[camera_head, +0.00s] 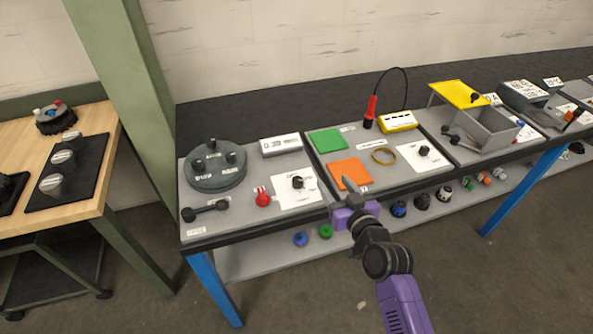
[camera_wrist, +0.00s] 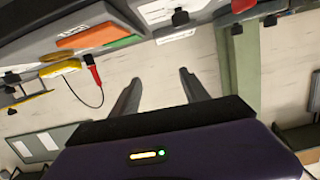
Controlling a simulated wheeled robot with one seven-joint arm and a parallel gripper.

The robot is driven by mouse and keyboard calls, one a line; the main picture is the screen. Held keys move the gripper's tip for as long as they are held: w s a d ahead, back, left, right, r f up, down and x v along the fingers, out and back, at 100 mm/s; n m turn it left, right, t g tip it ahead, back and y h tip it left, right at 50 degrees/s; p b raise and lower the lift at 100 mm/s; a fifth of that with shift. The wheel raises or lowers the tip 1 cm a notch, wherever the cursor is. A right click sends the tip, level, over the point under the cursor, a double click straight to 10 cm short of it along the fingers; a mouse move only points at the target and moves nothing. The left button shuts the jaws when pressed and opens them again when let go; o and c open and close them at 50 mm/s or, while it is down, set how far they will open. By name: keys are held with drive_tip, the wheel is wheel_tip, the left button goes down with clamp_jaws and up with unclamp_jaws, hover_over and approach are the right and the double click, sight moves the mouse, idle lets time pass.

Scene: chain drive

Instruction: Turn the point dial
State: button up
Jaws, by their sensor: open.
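Two black dials on white cards stand on the bench, and I cannot read which is the point dial. One dial (camera_head: 298,182) is on the left panel beside a red knob. The other dial (camera_head: 424,151) is on the middle panel, right of a brass ring. In the wrist view, which looks upside down, a black knob on a white card (camera_wrist: 180,17) shows at the top edge. My gripper (camera_head: 346,186) is over the front edge of the bench, near the orange mat and right of the left dial. Its two fingers (camera_wrist: 158,88) are apart with nothing between them.
An orange mat (camera_head: 350,173) and a green mat (camera_head: 328,140) lie on the middle panel. A red knob (camera_head: 263,197), a dumbbell-shaped black part (camera_head: 205,210) and a round grey fixture (camera_head: 215,167) are on the left panel. A red probe (camera_head: 370,110) stands beside a yellow meter (camera_head: 398,121).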

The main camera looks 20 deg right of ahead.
sight(299, 181)
drive_tip(key=w+a+n+y, duration=0.1)
drive_tip(key=w+y, duration=0.1)
drive_tip(key=w, duration=0.4)
drive_tip(key=a+f+g, duration=0.1)
drive_tip(key=a+f+n+g, duration=0.1)
drive_tip(key=f, duration=0.1)
drive_tip(key=a+f+y, duration=0.1)
drive_tip(key=f, duration=0.1)
drive_tip(key=shift+s+n+g, duration=0.3)
drive_tip(key=shift+n+g, duration=0.1)
drive_tip(key=shift+s+a+f+n, duration=0.1)
drive_tip(key=shift+a+f+n, duration=0.05)
drive_tip(key=shift+a+n, duration=0.2)
drive_tip(key=shift+y, duration=0.3)
drive_tip(key=shift+p+x, duration=0.35)
drive_tip(key=shift+x, duration=3.45)
drive_tip(key=shift+d, duration=0.1)
clamp_jaws()
